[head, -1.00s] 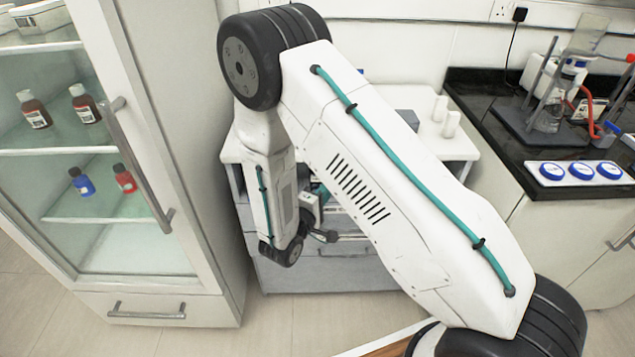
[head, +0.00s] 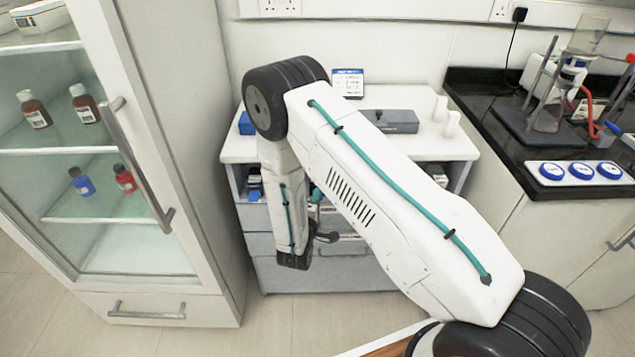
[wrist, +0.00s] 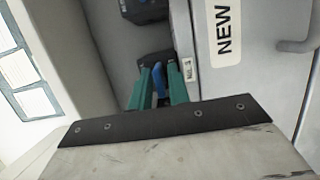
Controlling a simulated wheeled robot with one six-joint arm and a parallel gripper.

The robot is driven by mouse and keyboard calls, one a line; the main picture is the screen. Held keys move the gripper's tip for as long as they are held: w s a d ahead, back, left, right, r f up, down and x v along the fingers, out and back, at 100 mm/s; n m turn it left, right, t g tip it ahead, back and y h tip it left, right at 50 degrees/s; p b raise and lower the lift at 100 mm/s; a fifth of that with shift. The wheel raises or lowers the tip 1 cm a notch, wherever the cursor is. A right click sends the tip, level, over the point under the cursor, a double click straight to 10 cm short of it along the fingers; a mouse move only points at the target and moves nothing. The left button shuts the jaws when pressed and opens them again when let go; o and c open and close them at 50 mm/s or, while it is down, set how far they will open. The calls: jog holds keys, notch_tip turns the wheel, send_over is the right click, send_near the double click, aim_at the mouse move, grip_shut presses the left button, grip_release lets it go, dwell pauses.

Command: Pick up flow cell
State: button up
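In the wrist view my gripper (wrist: 160,88) has two teal fingers standing apart. A small blue thing (wrist: 158,78) shows in the gap between them; I cannot tell whether they touch it. Just beyond the fingertips is a dark object (wrist: 155,64), with a small white label (wrist: 187,69) to its right. I cannot tell which of these, if any, is the flow cell. In the head view my gripper is mostly hidden by my arm, in front of the white cabinet; only a bit of teal shows.
A glass-door cabinet (head: 175,130) stands at the left. The white cabinet top (head: 440,148) holds a grey box (head: 390,121), a blue block (head: 246,123) and small white cylinders (head: 451,124). A drawer handle (wrist: 298,46) juts out at the right in the wrist view.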

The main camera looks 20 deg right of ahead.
grip_shut()
